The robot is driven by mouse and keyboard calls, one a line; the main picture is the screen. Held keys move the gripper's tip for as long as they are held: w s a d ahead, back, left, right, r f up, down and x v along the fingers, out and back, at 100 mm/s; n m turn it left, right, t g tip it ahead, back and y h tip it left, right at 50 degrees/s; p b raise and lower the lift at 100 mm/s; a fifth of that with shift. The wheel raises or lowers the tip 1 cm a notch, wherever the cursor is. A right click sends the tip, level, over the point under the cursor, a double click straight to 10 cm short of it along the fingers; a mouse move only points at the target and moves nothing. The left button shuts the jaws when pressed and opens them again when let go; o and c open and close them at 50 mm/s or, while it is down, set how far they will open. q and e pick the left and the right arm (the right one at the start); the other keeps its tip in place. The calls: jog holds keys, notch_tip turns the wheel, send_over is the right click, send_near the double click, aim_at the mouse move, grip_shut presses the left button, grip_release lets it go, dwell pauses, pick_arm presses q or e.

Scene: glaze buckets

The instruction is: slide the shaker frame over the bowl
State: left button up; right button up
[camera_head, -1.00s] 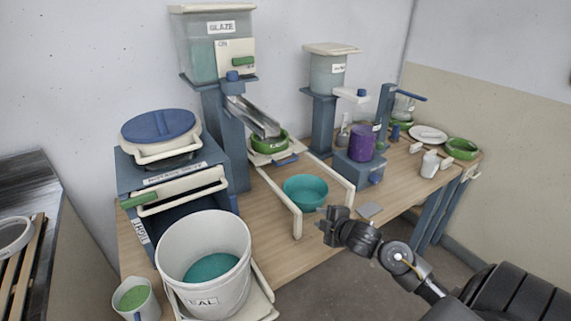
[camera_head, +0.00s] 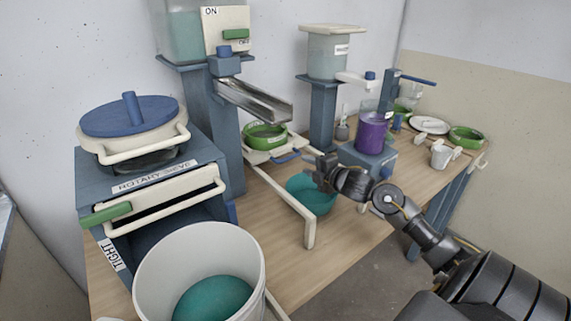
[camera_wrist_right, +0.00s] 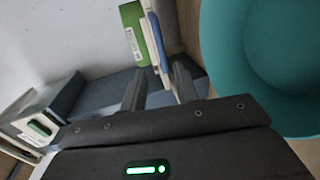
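The shaker frame (camera_head: 262,155) is a cream slide with a blue handle (camera_head: 287,157) at its front, set at the back of two cream rails below the metal chute. A green ring-shaped sieve (camera_head: 265,136) sits on it. The teal bowl (camera_head: 309,198) stands on the table in front, partly hidden by my right gripper (camera_head: 318,166). That gripper is above the bowl, close to the handle. In the right wrist view its open fingers (camera_wrist_right: 160,75) point toward the blue handle (camera_wrist_right: 157,42), with the bowl (camera_wrist_right: 275,65) at the right. My left gripper is not in view.
A cream rail (camera_head: 295,207) runs along the bowl's left side. A white bucket (camera_head: 200,275) of teal glaze and the rotary sieve box (camera_head: 160,185) stand at the left. A purple container (camera_head: 371,131) stands on a blue stand at the right, near my arm.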

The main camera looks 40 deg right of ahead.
aim_at(290, 158)
jog(key=w, duration=0.3)
jog(key=w+f, duration=0.1)
jog(key=w, duration=0.2)
jog(key=w+f+p, duration=0.1)
jog(key=w, duration=0.2)
jog(key=shift+w+d, duration=0.2)
jog(key=shift+w+f, duration=0.2)
jog(key=shift+w, duration=0.4)
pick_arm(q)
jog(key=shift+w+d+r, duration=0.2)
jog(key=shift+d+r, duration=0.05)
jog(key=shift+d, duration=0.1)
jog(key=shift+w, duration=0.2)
pick_arm(e)
grip_shut()
